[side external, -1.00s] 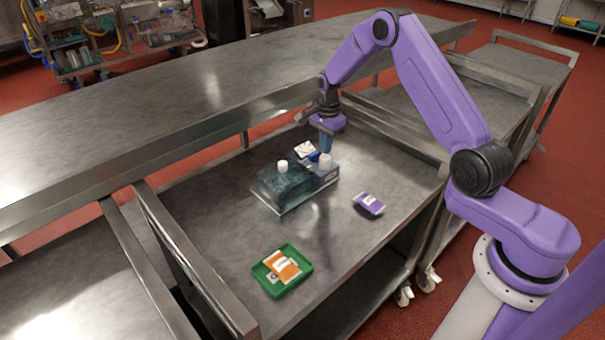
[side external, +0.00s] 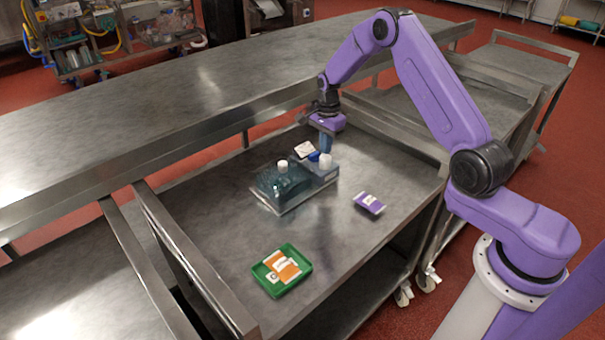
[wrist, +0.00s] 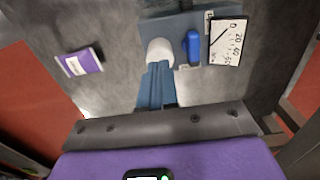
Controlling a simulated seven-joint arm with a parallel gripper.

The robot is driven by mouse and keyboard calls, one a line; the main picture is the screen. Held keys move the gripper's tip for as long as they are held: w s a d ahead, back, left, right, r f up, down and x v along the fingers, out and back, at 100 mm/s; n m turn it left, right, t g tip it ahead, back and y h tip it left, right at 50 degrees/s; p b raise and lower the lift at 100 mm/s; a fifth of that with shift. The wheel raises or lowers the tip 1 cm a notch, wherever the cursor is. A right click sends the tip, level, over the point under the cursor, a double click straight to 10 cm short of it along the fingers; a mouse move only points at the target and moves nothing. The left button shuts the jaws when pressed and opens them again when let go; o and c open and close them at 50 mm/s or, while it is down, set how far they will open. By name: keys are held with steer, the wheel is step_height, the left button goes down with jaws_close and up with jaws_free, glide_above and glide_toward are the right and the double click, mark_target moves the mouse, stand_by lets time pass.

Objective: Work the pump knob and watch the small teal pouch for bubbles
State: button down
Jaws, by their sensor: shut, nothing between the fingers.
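A clear tank (side external: 268,183) with teal contents stands mid-cart, a white cap (side external: 283,164) at its top. I cannot make out a separate teal pouch in it; pale specks show inside, but I cannot tell whether they are bubbles. At the tank's right end is a white round knob (side external: 325,161), which also shows in the wrist view (wrist: 160,50). My gripper (side external: 326,150) is shut and empty, pointing down. Its blue fingertips (wrist: 158,66) overlap the knob's edge in the wrist view; contact is unclear. A blue part (wrist: 193,47) and a white dial card (wrist: 227,42) sit beside the knob.
A purple pouch (side external: 369,204) lies on the steel cart top (side external: 335,250), right of the tank. A green tray (side external: 304,280) with orange-and-white packets (side external: 284,268) stands at the front. The cart top between them is clear. A steel rail (side external: 175,248) edges the left side.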

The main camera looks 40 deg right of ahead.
mark_target(325, 157)
steer(key=shift+f, duration=1.55)
steer(key=shift+r, duration=1)
steer(key=shift+f, duration=0.15)
